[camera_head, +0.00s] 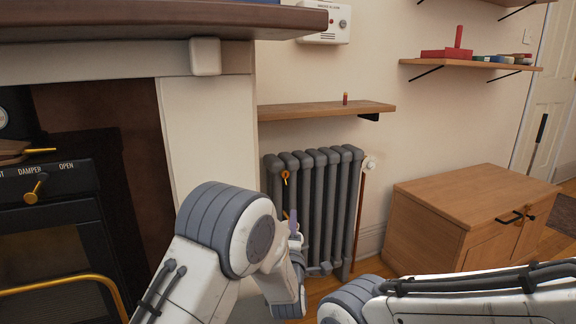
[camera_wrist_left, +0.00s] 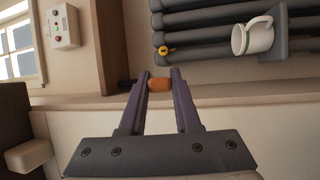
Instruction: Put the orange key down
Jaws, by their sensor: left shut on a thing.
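My left gripper (camera_head: 293,222) is in front of the dark radiator in the head view, partly hidden by my own arm. In the left wrist view its two purple fingers (camera_wrist_left: 160,82) are shut on a small orange piece (camera_wrist_left: 160,86), which I take to be the orange key; only a short stub shows between the fingertips. A yellow-orange fitting (camera_head: 285,177) sits on the radiator's left end, above the gripper, and also shows in the left wrist view (camera_wrist_left: 166,50). My right arm enters at the lower right, but its gripper is out of view.
The radiator (camera_head: 330,190) stands under a wooden shelf (camera_head: 300,112) bearing a small red-and-yellow item (camera_head: 345,98). A wooden cabinet (camera_head: 455,195) with a bare top is right. The stove and mantel (camera_head: 60,28) are left.

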